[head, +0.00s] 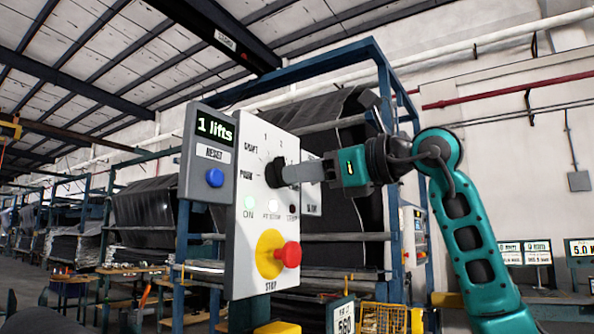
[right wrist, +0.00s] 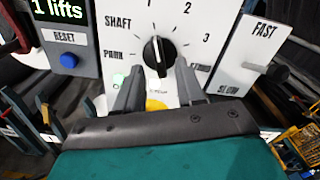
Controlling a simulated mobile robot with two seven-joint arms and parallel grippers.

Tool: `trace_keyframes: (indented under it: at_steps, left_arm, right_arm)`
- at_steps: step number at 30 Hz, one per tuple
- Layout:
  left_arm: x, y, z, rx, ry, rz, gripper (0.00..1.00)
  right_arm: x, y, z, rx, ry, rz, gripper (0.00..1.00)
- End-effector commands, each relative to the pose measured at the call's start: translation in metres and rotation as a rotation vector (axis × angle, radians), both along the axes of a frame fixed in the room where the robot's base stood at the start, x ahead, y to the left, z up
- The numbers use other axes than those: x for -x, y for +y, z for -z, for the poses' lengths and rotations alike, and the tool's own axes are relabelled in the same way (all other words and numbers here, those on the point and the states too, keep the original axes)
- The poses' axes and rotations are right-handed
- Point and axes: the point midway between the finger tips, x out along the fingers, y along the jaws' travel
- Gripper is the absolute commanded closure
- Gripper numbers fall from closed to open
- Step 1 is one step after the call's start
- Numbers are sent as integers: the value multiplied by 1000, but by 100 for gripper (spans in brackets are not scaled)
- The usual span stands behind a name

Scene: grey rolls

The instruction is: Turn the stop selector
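The selector is a black rotary knob (right wrist: 158,55) on a white panel (head: 247,215), ringed by the labels PARK, SHAFT, 1, 2, 3 and one partly hidden word. In the right wrist view its white mark points up, close to 1. The knob also shows in the head view (head: 273,173). My right gripper (right wrist: 160,72) reaches in from the right in the head view. Its two fingers stand apart on either side of the lower knob, and I cannot tell whether they touch it. My left gripper is not in view.
A red push button (head: 289,254) on a yellow disc, marked STOP, sits below the knob. A grey box (head: 207,160) reading "1 lifts" with a blue RESET button (head: 214,178) is at left. A FAST/SLOW plate (right wrist: 248,55) is close at right.

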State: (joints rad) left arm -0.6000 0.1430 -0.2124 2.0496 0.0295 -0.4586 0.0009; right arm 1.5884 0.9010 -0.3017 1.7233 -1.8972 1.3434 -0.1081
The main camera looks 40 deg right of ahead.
Motion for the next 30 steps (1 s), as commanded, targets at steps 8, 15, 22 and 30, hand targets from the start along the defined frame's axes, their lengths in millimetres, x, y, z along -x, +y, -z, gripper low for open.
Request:
trace_keyframes:
  at_steps: [8,15,22,30]
  left_arm:
    - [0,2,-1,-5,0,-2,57]
    - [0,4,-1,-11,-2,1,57]
    - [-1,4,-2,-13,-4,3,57]
    - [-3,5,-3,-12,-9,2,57]
  right_arm:
    - [-18,8,0,-1,1,-1,62]
    - [-19,8,0,0,0,0,62]
    - [-18,8,0,0,0,-1,84]
    - [-18,8,0,-1,1,-1,100]
